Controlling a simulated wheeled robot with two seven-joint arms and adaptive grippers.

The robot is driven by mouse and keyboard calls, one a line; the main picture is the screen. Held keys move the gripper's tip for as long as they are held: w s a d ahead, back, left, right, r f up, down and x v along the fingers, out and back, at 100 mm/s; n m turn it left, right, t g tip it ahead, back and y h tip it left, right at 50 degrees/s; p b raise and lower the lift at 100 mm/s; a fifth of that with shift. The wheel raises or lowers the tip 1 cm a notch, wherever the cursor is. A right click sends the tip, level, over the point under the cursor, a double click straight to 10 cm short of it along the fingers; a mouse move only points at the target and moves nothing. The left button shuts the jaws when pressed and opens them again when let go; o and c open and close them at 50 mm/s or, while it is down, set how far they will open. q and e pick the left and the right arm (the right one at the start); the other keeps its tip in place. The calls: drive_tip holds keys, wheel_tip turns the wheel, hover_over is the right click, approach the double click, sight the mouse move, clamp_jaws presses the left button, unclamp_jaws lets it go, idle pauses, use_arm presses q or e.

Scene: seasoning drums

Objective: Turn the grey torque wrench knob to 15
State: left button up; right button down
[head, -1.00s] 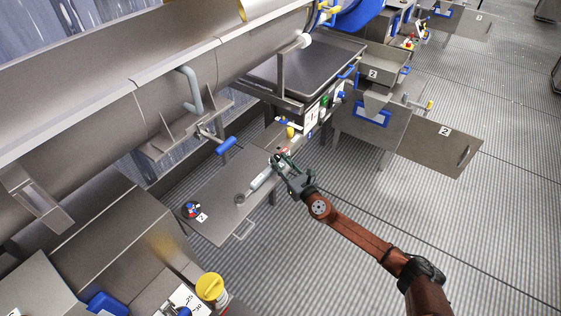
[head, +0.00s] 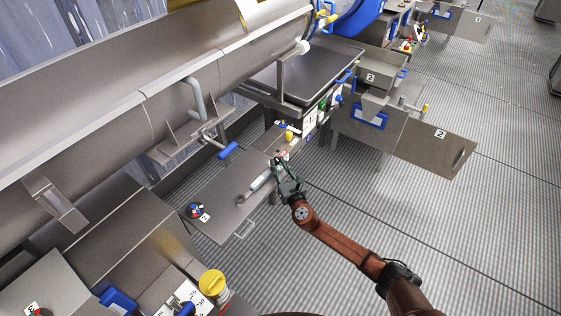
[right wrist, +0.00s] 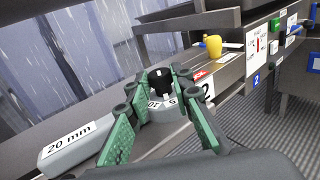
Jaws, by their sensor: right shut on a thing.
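The grey torque wrench (head: 260,181) lies on a metal shelf, its ring end toward the lower left. In the right wrist view its grey body (right wrist: 68,148) carries a "20 mm" label. The grey knob (right wrist: 158,106) is a dial with a black top; figures that look like 10 and 5 show on it, but the exact setting is not readable. My right gripper (head: 279,163) is at the wrench's upper-right end, its green fingers shut around the knob. In the right wrist view the gripper (right wrist: 160,92) has one finger on each side of the dial. My left gripper is not in view.
The metal shelf (head: 215,185) has a red and blue dial (head: 196,210) at its left. A blue-handled crank (head: 228,150) sticks out above it. A yellow knob (head: 289,136) stands beyond my gripper. The ribbed floor (head: 330,215) to the right is open.

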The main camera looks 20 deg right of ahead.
drive_tip(key=m+h+p, duration=0.2)
drive_tip(key=h, duration=0.1)
drive_tip(key=shift+a+r+h, duration=0.2)
drive_tip(key=shift+a+h, duration=0.1)
drive_tip(key=shift+a, duration=0.1)
drive_tip(key=shift+a+f+m+g+h+p, duration=0.15)
drive_tip(key=shift+m+g+h+p, duration=0.15)
drive_tip(key=shift+m+h, duration=0.55)
drive_tip(key=shift+w+m+g+h, duration=0.1)
drive_tip(key=shift+m+g+h, duration=0.3)
drive_tip(key=shift+m+h, duration=0.65)
drive_tip(key=shift+h, duration=0.5)
drive_tip(key=c, duration=1.7)
unclamp_jaws()
